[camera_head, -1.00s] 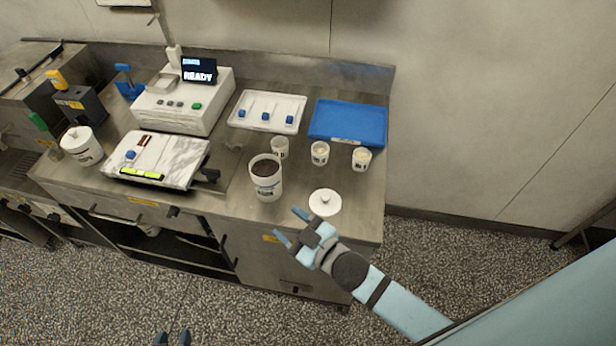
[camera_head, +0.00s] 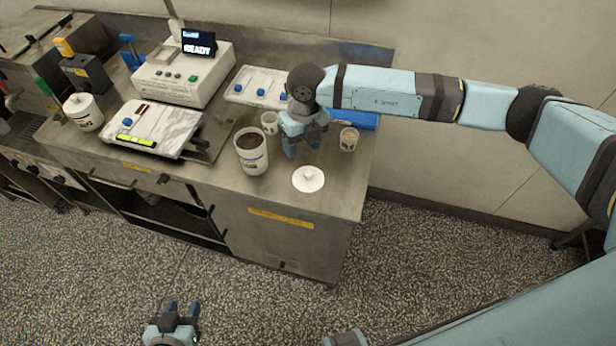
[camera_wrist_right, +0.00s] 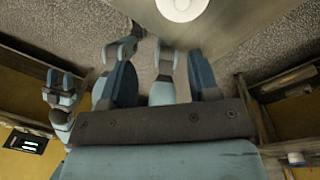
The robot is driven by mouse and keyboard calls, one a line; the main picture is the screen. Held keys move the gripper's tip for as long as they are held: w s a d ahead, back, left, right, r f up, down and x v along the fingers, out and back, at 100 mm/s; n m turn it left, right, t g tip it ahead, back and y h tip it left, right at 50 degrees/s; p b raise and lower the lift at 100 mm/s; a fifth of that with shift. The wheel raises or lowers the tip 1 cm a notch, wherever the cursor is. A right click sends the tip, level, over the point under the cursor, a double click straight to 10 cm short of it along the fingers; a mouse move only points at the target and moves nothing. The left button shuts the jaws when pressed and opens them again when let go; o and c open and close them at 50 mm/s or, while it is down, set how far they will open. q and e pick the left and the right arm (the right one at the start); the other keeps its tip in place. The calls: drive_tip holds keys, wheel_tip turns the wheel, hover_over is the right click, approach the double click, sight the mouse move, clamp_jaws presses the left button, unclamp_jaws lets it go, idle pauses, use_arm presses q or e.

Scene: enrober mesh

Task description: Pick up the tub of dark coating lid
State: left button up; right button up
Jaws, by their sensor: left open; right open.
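The lid (camera_head: 308,180) is a white round disc with a small knob, lying flat near the counter's front right corner. It also shows cut off at the top of the right wrist view (camera_wrist_right: 182,6). The open tub of dark coating (camera_head: 252,158) stands upright to its left. My right gripper (camera_head: 304,152) is open and empty, pointing down just behind the lid and apart from it; its fingers show in the right wrist view (camera_wrist_right: 162,68). My left gripper (camera_head: 180,308) is open and empty, low in front of the counter.
Small cups (camera_head: 348,139) (camera_head: 269,122) stand close beside my right gripper. My right arm hides part of the blue tray (camera_head: 366,121). A white tray (camera_head: 240,91), a machine reading READY (camera_head: 184,78) and a lidded white tub (camera_head: 84,113) stand farther left. The counter (camera_head: 335,195) right of the lid is clear.

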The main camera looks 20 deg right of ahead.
drive_tip(key=w+d, duration=0.1)
drive_tip(key=d, duration=0.1)
drive_tip(key=h+p, duration=0.1)
drive_tip(key=p, duration=0.1)
hover_over(309, 173)
drive_tip(key=shift+t, duration=0.3)
wheel_tip(309, 173, down, 8)
drive_tip(key=shift+w+r, duration=0.15)
drive_tip(key=shift+r, duration=0.05)
wheel_tip(309, 173, down, 4)
drive_tip(key=shift+a+f+p, duration=0.1)
drive_tip(key=shift+p, duration=0.7)
drive_tip(key=shift+f, duration=0.6)
drive_tip(key=c, duration=0.9)
drive_tip(key=shift+c, duration=0.4)
